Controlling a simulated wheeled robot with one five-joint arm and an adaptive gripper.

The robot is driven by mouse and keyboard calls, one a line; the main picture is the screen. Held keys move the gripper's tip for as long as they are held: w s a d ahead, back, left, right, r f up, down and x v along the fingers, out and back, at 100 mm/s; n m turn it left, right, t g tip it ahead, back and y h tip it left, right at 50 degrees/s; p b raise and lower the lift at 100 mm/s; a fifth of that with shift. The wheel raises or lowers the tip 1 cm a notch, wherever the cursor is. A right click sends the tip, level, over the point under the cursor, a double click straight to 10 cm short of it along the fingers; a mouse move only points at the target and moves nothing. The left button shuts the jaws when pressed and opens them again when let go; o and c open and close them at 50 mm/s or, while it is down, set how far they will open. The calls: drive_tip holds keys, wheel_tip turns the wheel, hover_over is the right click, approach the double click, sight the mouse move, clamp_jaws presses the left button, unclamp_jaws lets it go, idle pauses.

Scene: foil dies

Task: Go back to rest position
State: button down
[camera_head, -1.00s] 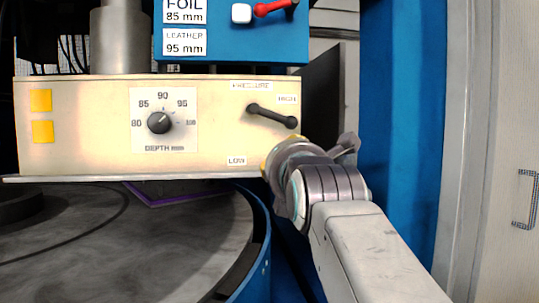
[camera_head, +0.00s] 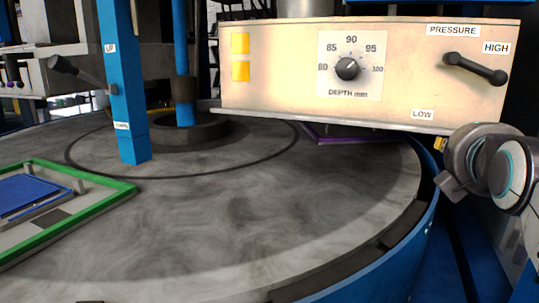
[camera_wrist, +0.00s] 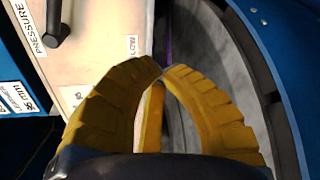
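My gripper (camera_wrist: 162,74) shows in the wrist view with yellow fingers whose tips come together, nothing visible held between them. In the head view my arm is at the right edge, with only a bit of yellow gripper showing beside the cream control panel (camera_head: 280,95). The panel carries a black pressure lever (camera_head: 475,68), pivoted at its left end and sloping down to the right near HIGH. A depth knob (camera_head: 347,69) sits on a scale marked 80 to 100. In the wrist view the lever (camera_wrist: 56,22) is left of the fingers, apart from them.
A large round grey table (camera_head: 270,220) with a blue rim (camera_head: 385,270) fills the foreground. A green-framed tray (camera_head: 110,192) with a blue plate lies on it at left. A blue post (camera_head: 124,90) with a lever stands behind. A purple-edged piece (camera_head: 335,139) lies under the panel.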

drive_tip(key=s+a+f+m+g+y+p, duration=0.4)
drive_tip(key=s+a+f+m+g+p, duration=0.1)
drive_tip(key=a+f+m+p, duration=0.4)
drive_tip(key=s+a+f+m+g+y+p, duration=0.1)
drive_tip(key=s+a+f+m+g+p, duration=0.1)
drive_tip(key=s, duration=0.4)
drive_tip(key=s+a+f+m+g+y+p, duration=0.1)
drive_tip(key=s+a+f+m+g+p, duration=0.2)
drive_tip(key=s+m+p, duration=0.3)
drive_tip(key=shift+s+a+g+p, duration=0.25)
drive_tip(key=shift+a+g+p, duration=0.25)
drive_tip(key=shift+p, duration=0.3)
